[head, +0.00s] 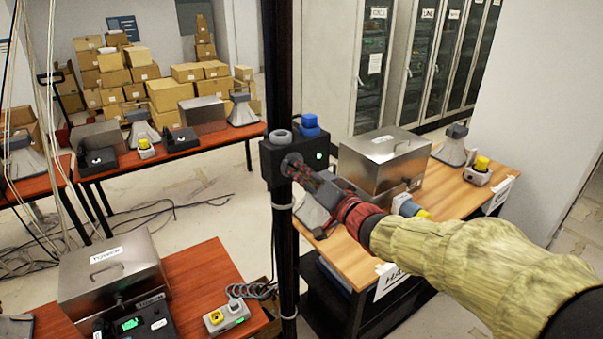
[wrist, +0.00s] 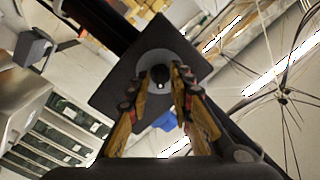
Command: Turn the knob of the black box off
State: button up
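The black box (head: 272,170) is fixed to a dark vertical pole. A green light shows on its front, and a blue part and a grey round part sit on top. Its knob (wrist: 158,74) is dark, set in a grey round plate, with a small white spot facing the wrist camera. My gripper (head: 298,170) is at the box front, over the knob in the head view. In the wrist view my gripper (wrist: 167,76) has its two fingers apart, one on each side of the knob. I cannot tell whether either finger touches it. The fingers partly hide the knob plate.
The dark pole (head: 281,60) runs the full height of the head view. A wooden table (head: 457,200) with a metal case (head: 385,163) stands behind my arm at right. Red-brown tables with phones and horns stand left. Cables hang at far left and lie on the floor.

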grip_shut()
dwell(0.5)
jog(key=n+b, duration=0.2)
jog(key=shift+f+n, duration=0.15)
jog(key=shift+n, duration=0.25)
jog(key=n+b, duration=0.4)
jog(key=n, duration=0.1)
jog(key=shift+n, duration=0.3)
jog(key=n+b, duration=0.3)
jog(key=n, duration=0.1)
jog(key=shift+n+b, duration=1.55)
jog(key=shift+n, duration=1.25)
jog(key=shift+d, duration=0.1)
